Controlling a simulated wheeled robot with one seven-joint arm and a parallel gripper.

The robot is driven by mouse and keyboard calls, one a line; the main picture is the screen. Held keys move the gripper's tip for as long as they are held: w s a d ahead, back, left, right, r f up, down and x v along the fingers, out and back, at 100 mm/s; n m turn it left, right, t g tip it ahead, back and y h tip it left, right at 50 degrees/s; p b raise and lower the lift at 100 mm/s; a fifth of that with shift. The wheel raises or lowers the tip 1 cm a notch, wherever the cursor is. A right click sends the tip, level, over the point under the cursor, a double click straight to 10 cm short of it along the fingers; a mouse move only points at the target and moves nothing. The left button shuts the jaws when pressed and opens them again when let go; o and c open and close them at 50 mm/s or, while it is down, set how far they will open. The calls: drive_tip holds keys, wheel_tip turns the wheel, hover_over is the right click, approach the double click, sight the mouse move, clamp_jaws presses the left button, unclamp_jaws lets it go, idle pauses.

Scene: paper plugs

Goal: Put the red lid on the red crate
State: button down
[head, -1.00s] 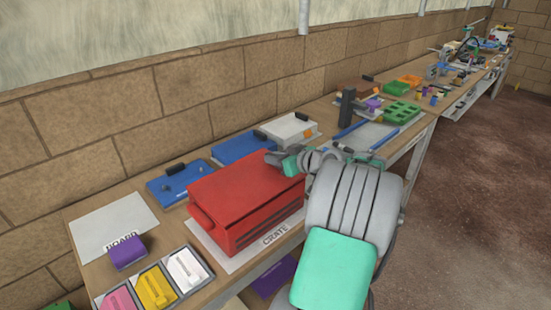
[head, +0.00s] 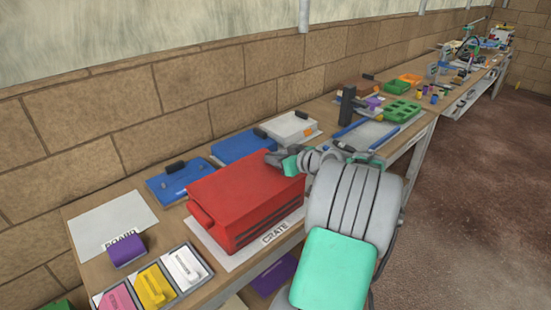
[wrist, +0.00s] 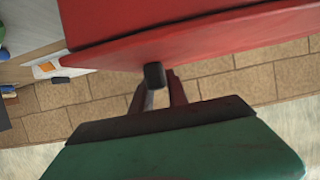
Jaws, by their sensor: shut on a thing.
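The red crate (head: 262,226) stands on the white sheet marked CRATE (head: 285,231). The red lid (head: 240,178) lies flat over the crate's top and covers its opening. I cannot tell whether it rests fully on the rim. My gripper (head: 276,157) is at the lid's far right end. In the wrist view, the lid (wrist: 200,40) fills the upper part, and my gripper (wrist: 156,85) is shut on its small black handle (wrist: 154,75). The crate's inside is hidden.
A tray with coloured blocks (head: 155,287) and a purple block (head: 127,251) are at the near left. The brick wall (head: 170,110) runs behind the table.

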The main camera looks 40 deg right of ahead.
drive_tip(key=shift+f, duration=0.1)
drive_tip(key=c, duration=1.2)
unclamp_jaws()
drive_tip(key=v, duration=0.7)
drive_tip(key=shift+s+d+b, duration=0.1)
drive_tip(key=shift+s+b, duration=0.2)
drive_tip(key=shift+b, duration=0.05)
drive_tip(key=shift+s, duration=0.2)
